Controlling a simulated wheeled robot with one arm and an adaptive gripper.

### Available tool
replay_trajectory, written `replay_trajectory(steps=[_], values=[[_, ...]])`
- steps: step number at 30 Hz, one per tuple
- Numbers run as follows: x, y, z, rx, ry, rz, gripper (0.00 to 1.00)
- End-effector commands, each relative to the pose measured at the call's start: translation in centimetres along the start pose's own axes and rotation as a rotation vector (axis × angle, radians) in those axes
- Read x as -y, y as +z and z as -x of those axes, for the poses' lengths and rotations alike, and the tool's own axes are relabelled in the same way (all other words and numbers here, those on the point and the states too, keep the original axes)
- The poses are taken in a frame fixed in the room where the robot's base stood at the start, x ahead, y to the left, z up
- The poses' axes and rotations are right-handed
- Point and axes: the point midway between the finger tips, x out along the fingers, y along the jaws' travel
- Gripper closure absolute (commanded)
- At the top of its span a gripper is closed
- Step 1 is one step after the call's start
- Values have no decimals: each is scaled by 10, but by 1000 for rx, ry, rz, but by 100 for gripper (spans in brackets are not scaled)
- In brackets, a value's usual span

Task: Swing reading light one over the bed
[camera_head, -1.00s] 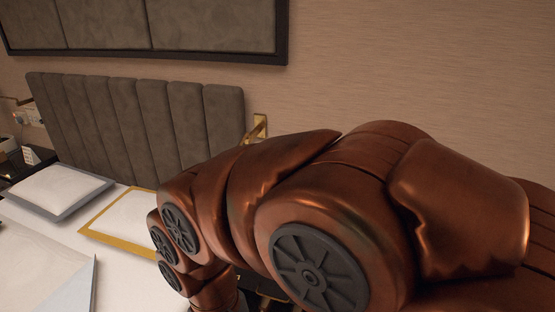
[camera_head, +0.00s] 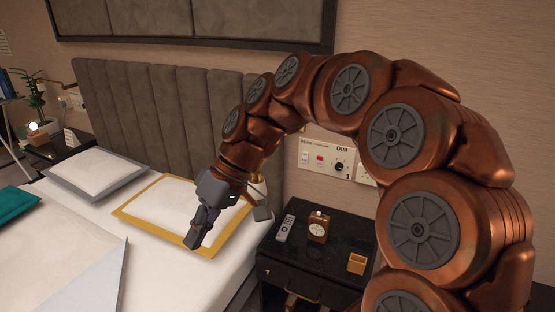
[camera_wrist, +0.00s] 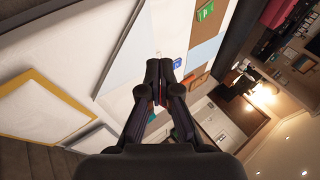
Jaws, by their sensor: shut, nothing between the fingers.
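A small brass fitting (camera_head: 257,183), which looks like part of a reading light, shows behind my wrist at the right edge of the grey headboard (camera_head: 165,110). Most of it is hidden by my arm, so I cannot tell how its head is turned. Another brass wall arm (camera_head: 55,82) shows at the far left beyond the bed; I cannot tell which light is number one. My gripper (camera_head: 194,241) points down over the gold-bordered pillow (camera_head: 140,219), left of the brass fitting and apart from it. In the wrist view its fingers (camera_wrist: 161,70) are closed together and empty.
A switch panel (camera_head: 325,158) is on the wall above. The white bed (camera_head: 170,278) gives open room at left.

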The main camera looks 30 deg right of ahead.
Motion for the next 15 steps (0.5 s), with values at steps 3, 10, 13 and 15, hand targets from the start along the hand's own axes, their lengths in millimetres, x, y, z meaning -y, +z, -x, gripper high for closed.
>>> replay_trajectory(steps=[3,10,13,15], values=[[-27,-35,18,-109,-80,72,100],[-92,-83,70,-348,-166,214,100],[-130,-94,96,-462,-167,271,100],[-159,-98,113,-540,-159,308,100]])
